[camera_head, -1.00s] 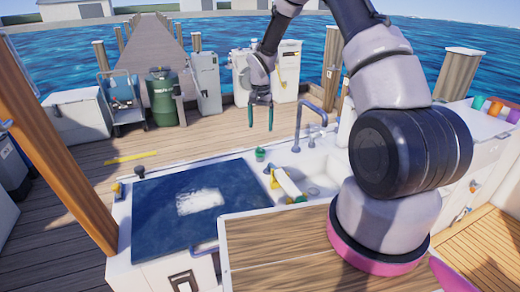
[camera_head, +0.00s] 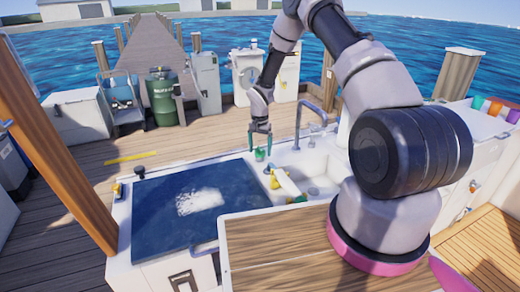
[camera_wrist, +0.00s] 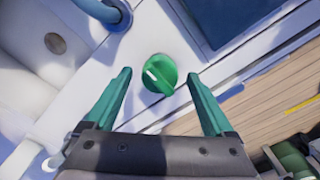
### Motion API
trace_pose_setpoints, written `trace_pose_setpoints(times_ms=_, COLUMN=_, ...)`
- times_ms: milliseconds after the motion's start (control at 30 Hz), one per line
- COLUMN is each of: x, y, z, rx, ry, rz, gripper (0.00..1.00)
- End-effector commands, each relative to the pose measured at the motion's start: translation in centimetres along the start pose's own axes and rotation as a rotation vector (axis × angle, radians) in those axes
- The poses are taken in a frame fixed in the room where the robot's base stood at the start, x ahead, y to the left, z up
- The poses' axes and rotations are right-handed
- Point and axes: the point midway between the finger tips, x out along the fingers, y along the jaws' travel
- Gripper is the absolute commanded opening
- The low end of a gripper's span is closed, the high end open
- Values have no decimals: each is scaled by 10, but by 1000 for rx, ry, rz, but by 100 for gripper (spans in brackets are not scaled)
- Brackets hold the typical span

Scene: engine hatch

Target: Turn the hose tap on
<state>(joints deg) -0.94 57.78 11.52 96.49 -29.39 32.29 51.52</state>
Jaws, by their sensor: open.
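The hose tap (camera_wrist: 160,73) is a round green knob with a raised grip bar and a white mark. In the wrist view it sits on the white counter, ahead of and between my fingers. In the head view the green tap (camera_head: 260,154) stands at the counter's back edge, beside the sink. My gripper (camera_head: 260,142) is just above it, pointing down. In the wrist view my gripper (camera_wrist: 161,92) is open, with one teal finger on each side of the knob and gaps between. I cannot tell how deep the fingertips reach.
A blue curved faucet (camera_head: 299,120) rises right of my gripper, and its base (camera_wrist: 112,10) is near the left finger. The sink (camera_head: 318,180) holds a yellow-and-white item (camera_head: 284,184) at its left edge. A dark blue hatch (camera_head: 205,198) lies left of the tap.

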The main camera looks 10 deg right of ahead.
Motion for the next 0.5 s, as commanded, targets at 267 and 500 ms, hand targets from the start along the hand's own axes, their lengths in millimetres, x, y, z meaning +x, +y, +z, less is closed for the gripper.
trace_pose_setpoints(times_ms=267, x=0, y=0, z=0, rx=0, ry=0, rz=0, gripper=46)
trace_pose_setpoints(times_ms=500, x=0, y=0, z=0, rx=-2, ry=0, rz=0, gripper=3)
